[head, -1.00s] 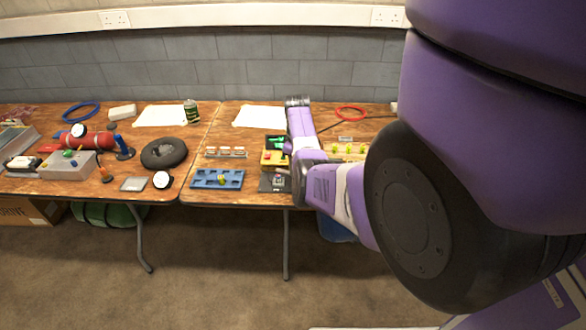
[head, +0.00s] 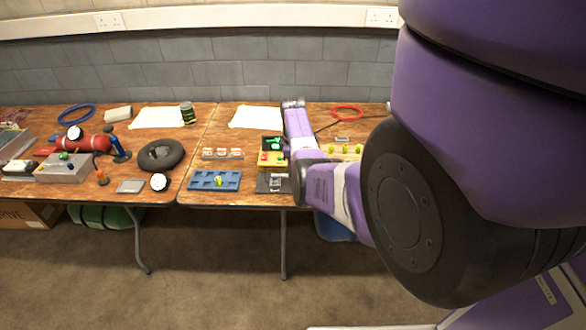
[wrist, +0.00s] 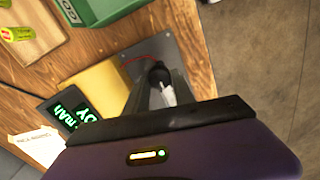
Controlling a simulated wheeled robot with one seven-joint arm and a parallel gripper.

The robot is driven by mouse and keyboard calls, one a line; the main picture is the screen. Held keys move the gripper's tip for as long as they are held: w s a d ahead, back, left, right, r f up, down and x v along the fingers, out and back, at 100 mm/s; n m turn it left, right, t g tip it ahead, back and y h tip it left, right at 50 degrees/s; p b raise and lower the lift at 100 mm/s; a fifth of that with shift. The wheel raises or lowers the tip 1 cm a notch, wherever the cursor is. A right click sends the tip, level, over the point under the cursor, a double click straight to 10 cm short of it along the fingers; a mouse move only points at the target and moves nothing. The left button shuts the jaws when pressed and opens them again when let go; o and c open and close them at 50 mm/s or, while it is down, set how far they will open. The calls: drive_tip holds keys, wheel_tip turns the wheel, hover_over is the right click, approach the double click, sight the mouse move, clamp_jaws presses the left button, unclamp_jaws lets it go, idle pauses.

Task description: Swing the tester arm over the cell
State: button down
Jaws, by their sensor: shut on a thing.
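The yellow tester box (head: 272,159) stands near the table's front edge, with a dark screen (head: 272,143) showing green behind it. In the wrist view the yellow box (wrist: 98,88) and the screen (wrist: 68,113), with green lettering, lie left of my gripper (wrist: 158,84). The gripper's fingers are shut on a small black knob (wrist: 158,74), taken as the tester arm's end, above a grey plate (wrist: 185,62) with a red wire. The plate also shows in the head view (head: 262,186). I cannot make out the cell under the fingers.
A blue tray (head: 205,181) and a row of small white-and-red pieces (head: 222,153) are left of the tester. A green box (wrist: 98,10) and a wooden tray (wrist: 30,35) show in the wrist view. The table edge is close.

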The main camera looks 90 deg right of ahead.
drive_tip(key=shift+w, duration=0.1)
drive_tip(key=c, duration=1.1)
unclamp_jaws()
drive_tip(key=shift+o, duration=0.2)
drive_tip(key=shift+r, duration=3.95)
